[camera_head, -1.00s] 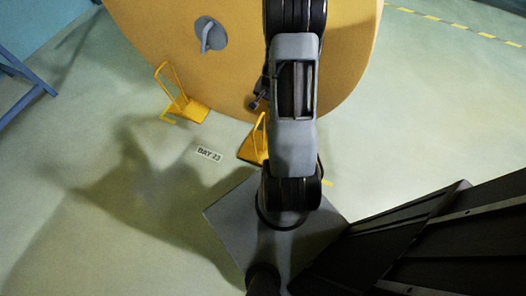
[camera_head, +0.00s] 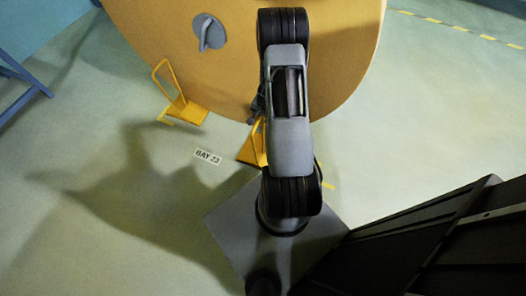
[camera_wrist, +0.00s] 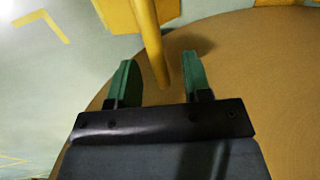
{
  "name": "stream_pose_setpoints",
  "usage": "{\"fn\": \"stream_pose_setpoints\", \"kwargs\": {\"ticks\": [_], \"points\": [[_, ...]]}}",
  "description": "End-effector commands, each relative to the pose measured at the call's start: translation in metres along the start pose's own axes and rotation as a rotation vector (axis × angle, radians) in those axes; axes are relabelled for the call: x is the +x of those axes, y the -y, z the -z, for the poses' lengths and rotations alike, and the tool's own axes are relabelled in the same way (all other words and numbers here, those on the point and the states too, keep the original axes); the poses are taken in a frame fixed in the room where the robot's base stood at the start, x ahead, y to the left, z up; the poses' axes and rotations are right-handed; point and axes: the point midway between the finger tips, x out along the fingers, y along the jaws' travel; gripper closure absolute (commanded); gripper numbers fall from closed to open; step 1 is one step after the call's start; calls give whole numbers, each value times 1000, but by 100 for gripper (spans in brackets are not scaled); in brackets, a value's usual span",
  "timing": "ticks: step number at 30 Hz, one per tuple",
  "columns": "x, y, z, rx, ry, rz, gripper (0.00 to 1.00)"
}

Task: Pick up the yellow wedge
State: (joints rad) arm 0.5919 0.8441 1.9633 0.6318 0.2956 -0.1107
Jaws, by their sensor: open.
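A yellow wedge with an upright loop handle (camera_head: 252,150) stands on the floor at the foot of the large roll, partly hidden behind my arm in the head view. A second, similar yellow wedge (camera_head: 186,110) stands to its left, also against the roll. In the wrist view my gripper (camera_wrist: 160,77) is open, with two green fingers apart. A yellow handle bar (camera_wrist: 151,45) reaches down between the fingers in the picture, with no visible contact. I cannot tell its depth relative to the fingertips.
The large brown kraft roll (camera_head: 340,70) fills the back, with a grey fitting (camera_head: 210,33) on its face. A floor label reading BAY 23 (camera_head: 207,157) lies in front. A blue frame (camera_head: 22,75) stands at the far left. The left floor is clear.

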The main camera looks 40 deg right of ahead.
Motion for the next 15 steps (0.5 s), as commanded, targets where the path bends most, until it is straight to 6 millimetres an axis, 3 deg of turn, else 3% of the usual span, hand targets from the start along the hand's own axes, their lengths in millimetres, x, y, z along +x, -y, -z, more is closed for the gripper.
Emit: {"fn": "stream_pose_setpoints", "kwargs": {"ticks": [1,6,12,15], "points": [[12,-1,0,1,2,-1,55],[29,0,0,1,-1,0,55],[28,0,0,1,-1,0,55],[28,0,0,1,-1,0,63]]}}
